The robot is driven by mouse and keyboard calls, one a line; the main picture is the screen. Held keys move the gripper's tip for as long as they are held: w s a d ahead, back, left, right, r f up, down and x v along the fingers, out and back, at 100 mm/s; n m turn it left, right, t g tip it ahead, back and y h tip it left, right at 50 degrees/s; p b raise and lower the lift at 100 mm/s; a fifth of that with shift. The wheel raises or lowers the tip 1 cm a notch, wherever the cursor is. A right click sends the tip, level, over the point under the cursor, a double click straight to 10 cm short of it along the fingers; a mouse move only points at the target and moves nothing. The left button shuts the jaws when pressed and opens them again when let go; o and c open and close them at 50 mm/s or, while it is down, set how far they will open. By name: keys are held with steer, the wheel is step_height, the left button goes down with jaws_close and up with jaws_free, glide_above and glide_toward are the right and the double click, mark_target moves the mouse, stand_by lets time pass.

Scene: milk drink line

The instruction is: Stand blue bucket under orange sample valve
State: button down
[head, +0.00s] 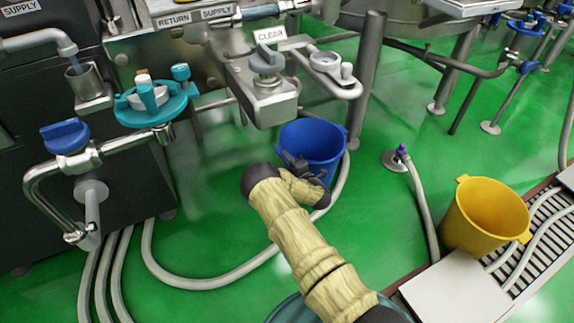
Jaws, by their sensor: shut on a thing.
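The blue bucket (316,142) is upright in the middle of the head view, beside the foot of the steel machine. My gripper (303,172) is at its near side, shut on the bucket's near wall or rim; the fingertips are partly hidden by my wrist. I cannot tell whether the bucket's base touches the green floor. No orange valve shows in this view.
A steel outlet block labelled CLEAR (268,85) overhangs left of the bucket. Valves with a teal wheel (150,98) and blue handle (65,136) are left. Hoses (215,280) cross the floor. A yellow bucket (484,217) stands right by a drain grate (540,208).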

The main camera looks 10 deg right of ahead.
steer(key=shift+f+b, duration=0.5)
steer(key=shift+f, duration=0.9)
steer(key=c, duration=1.5)
jaws_free()
steer(key=p+v, duration=0.7)
steer(key=v, duration=0.5)
steer(key=shift+w, duration=0.1)
